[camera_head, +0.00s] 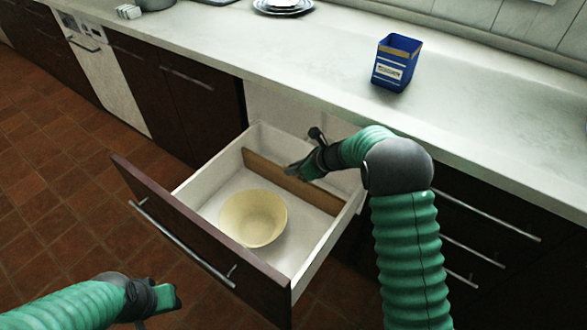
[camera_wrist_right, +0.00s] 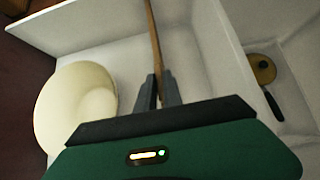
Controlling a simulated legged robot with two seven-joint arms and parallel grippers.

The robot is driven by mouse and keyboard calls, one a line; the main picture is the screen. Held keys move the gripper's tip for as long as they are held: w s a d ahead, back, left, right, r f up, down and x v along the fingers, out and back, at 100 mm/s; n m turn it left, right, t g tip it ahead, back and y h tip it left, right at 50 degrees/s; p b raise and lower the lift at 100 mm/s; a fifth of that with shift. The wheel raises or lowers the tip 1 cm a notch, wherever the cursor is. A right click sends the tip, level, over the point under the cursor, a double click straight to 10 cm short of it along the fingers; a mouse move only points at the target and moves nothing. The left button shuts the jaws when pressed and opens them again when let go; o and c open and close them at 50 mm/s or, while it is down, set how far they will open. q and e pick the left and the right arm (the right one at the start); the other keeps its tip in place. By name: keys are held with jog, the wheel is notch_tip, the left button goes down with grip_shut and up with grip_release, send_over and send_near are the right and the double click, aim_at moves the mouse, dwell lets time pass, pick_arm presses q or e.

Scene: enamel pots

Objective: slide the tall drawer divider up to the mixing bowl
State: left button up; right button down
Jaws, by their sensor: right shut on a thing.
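The drawer divider (camera_head: 268,175) is a brown wooden board standing on edge across the open drawer, toward its back. The mixing bowl (camera_head: 253,218) is cream-coloured and sits in the front part of the drawer, apart from the divider. In the right wrist view the bowl (camera_wrist_right: 76,108) is left of the divider (camera_wrist_right: 154,45). My right gripper (camera_wrist_right: 160,92) is shut on the divider, one finger on each side of it; in the head view it (camera_head: 292,172) is at the divider's middle. My left gripper (camera_head: 172,298) is outside the drawer at the lower left; its jaw opening is unclear.
The white drawer (camera_head: 325,262) has a dark front (camera_head: 190,222) with a metal handle. Bare drawer floor lies between divider and bowl. A round brown thing (camera_wrist_right: 262,69) with a dark handle lies behind the divider. A blue box (camera_head: 396,63) stands on the counter (camera_head: 320,60).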

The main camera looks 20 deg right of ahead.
jog(key=shift+s+a, duration=0.65)
jog(key=shift+a, duration=0.1)
jog(key=c, duration=1.5)
grip_release()
jog(key=shift+d+r, duration=0.1)
jog(key=p+v, duration=0.6)
jog(key=v, duration=1)
jog(key=shift+s+d+r, duration=0.1)
jog(key=shift+s+d, duration=0.05)
jog(key=shift+s, duration=0.05)
